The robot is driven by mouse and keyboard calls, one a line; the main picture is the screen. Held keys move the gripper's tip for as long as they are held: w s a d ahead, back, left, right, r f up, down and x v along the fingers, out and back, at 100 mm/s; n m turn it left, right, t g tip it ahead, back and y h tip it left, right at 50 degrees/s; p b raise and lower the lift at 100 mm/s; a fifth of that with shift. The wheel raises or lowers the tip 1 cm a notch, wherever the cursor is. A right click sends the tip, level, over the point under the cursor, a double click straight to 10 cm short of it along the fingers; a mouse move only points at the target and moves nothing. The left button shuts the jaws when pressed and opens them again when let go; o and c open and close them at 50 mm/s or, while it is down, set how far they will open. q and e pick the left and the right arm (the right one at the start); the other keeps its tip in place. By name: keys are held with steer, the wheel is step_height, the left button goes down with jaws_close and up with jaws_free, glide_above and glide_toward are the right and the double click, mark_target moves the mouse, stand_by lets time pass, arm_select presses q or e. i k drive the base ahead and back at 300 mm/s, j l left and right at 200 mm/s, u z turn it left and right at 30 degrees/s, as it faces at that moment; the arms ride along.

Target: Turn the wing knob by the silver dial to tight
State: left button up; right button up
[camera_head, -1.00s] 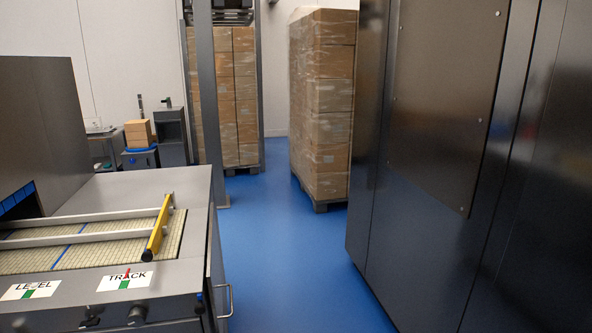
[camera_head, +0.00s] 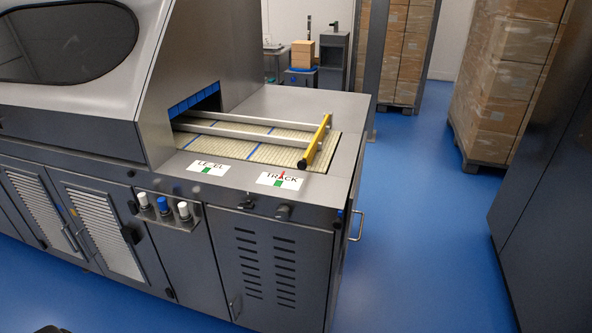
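On the front edge of the grey machine (camera_head: 345,190), a small dark knob (camera_head: 246,204) that looks winged sits below and between two white labels. A dark round knob (camera_head: 283,212) sits to its right, under the TRACK label (camera_head: 280,180). The LEVEL label (camera_head: 208,167) is at the left; both labels have a green patch, and TRACK has a red pointer. I cannot make out a silver dial or any tight mark at this size. Neither gripper can be made out; a dark shape at the bottom left edge is too cut off to tell.
A yellow bar (camera_head: 316,142) crosses the end of the slatted conveyor (camera_head: 250,148). White- and blue-topped cylinders (camera_head: 164,205) stand on a front bracket. A handle (camera_head: 357,226) sticks out at the machine's right end. Wrapped box stacks (camera_head: 500,95) stand behind; the blue floor (camera_head: 420,230) is open.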

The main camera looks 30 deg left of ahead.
mark_target(248, 205)
steer(key=u, duration=1.3)
